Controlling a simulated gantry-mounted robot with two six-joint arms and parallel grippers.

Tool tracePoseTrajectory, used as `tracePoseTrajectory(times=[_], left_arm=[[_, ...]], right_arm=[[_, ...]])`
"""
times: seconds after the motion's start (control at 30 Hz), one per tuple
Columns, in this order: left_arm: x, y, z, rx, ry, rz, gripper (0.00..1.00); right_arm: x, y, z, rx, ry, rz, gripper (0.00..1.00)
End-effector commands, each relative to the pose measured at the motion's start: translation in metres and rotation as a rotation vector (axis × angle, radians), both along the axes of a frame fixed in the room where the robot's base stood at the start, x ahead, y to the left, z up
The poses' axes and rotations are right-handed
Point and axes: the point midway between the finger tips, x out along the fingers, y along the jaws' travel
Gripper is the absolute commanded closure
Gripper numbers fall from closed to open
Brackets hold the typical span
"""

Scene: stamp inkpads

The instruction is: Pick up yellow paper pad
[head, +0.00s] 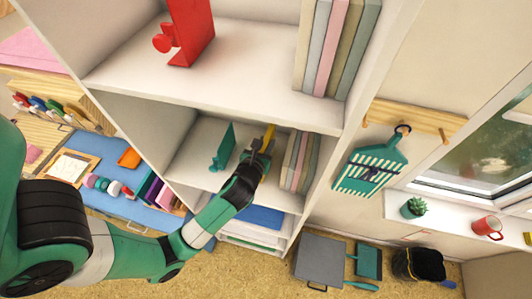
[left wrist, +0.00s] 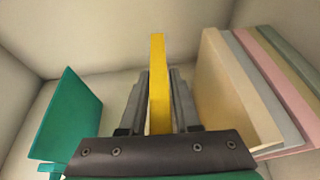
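The yellow paper pad (left wrist: 158,75) stands upright on edge in the middle shelf compartment, seen nearly end-on in the left wrist view. In the head view its upper part (head: 269,133) shows just above my left gripper (head: 257,157). In the left wrist view the fingers of my left gripper (left wrist: 159,103) lie close along both sides of the pad and appear closed on it. The pad's lower part is hidden by the gripper. My right gripper is not in view.
A teal bookend (head: 223,148) stands left of the gripper, and several pastel books (head: 296,160) lean close on the right. The shelf board (head: 235,97) is above. A red bookend (head: 186,35) and more books (head: 337,45) are on the upper shelf.

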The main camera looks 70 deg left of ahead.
Motion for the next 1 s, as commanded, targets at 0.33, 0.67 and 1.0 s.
tracePoseTrajectory(times=[0.33,0.67,1.0], left_arm=[[-0.0002,-0.0002,0.0001,0.0,0.0,0.0,1.0],[-0.0002,-0.0002,0.0002,0.0,0.0,0.0,1.0],[-0.0001,-0.0002,0.0003,0.0,0.0,0.0,1.0]], right_arm=[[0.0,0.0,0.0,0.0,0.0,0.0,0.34],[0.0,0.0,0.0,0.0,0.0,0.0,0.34],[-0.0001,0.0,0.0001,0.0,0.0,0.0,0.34]])
